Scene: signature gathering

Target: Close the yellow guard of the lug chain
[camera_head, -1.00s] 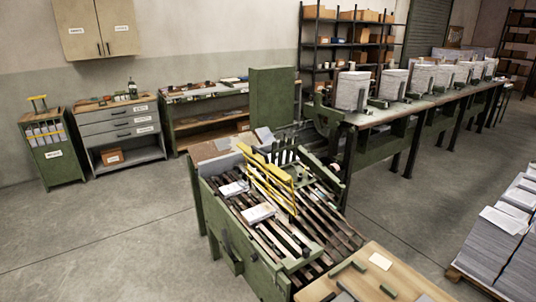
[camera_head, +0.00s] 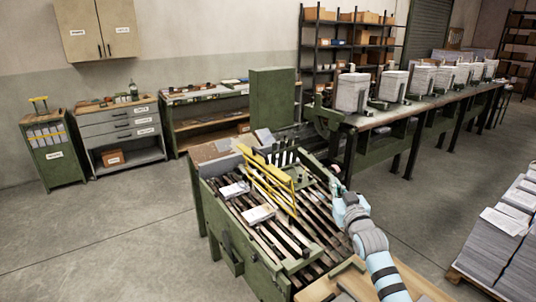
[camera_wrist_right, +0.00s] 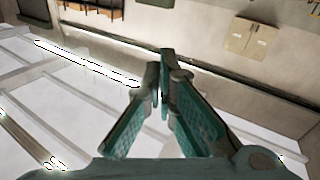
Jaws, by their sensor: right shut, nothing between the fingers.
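The yellow guard (camera_head: 267,182) is a frame of yellow bars standing tilted up over the slatted lug chain (camera_head: 300,232) in the head view. My right gripper (camera_head: 337,184) is at the right edge of the chain, to the right of the guard and apart from it. In the right wrist view its fingers (camera_wrist_right: 158,75) are closed together with nothing between them. The guard cannot be made out in the wrist view. My left gripper is not in view.
White paper bundles (camera_head: 258,214) lie on the chain. A wooden table (camera_head: 318,290) is at the front. A long green bench with paper stacks (camera_head: 352,92) stands behind, and a pallet of paper (camera_head: 500,240) at the right. The floor at the left is clear.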

